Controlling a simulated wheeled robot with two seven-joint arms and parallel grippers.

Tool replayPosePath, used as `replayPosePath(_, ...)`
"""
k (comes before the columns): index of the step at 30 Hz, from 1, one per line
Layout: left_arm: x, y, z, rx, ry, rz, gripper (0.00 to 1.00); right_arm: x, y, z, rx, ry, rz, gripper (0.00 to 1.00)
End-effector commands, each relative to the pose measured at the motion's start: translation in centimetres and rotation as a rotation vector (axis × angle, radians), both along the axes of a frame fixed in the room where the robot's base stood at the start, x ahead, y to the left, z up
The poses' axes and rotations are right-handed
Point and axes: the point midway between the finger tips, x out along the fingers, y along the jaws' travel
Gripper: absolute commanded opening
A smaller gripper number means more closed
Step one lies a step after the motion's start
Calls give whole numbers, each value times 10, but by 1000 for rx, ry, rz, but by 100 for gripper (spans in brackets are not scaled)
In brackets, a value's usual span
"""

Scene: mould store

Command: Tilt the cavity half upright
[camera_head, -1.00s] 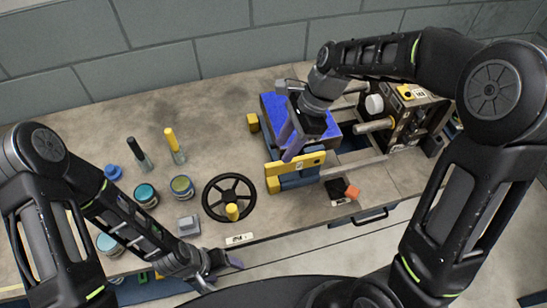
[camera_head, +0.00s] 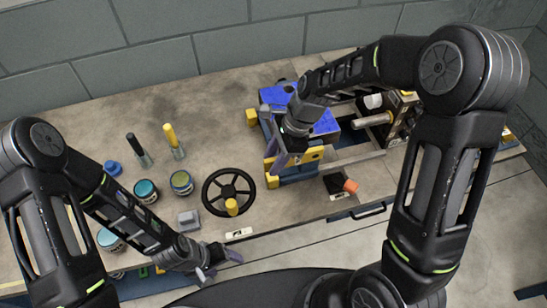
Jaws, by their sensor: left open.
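The cavity half appears to be the bright blue block (camera_head: 326,124), lying low on the bench between yellow-ended supports, partly hidden by my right arm. My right gripper (camera_head: 273,140) is at the block's left side, pointing down, with its purple-grey fingers beside the yellow front bar (camera_head: 312,155). Whether it touches or holds anything cannot be told. My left gripper (camera_head: 218,264) is open and empty at the front edge of the bench, well left of the block.
A mould half with pillars and rails (camera_head: 374,119) stands right of the block. A black handwheel (camera_head: 207,196) is left of it. Jars (camera_head: 146,191), two upright handled tools (camera_head: 172,138) and a grey block (camera_head: 188,219) stand further left. A dark item with an orange end (camera_head: 350,186) lies in front.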

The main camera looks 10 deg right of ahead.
Motion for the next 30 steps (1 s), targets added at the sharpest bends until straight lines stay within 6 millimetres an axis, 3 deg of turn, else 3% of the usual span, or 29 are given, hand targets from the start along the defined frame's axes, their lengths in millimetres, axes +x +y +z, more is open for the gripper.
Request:
replayPosePath(2,0,0,0,0,0,0,71,0,0,0,0,0,0,36)
replayPosePath(15,0,0,0,0,0,0,71,0,0,0,0,0,1,0)
replayPosePath(30,0,0,0,0,0,0,71,0,0,1,0,0,0,0)
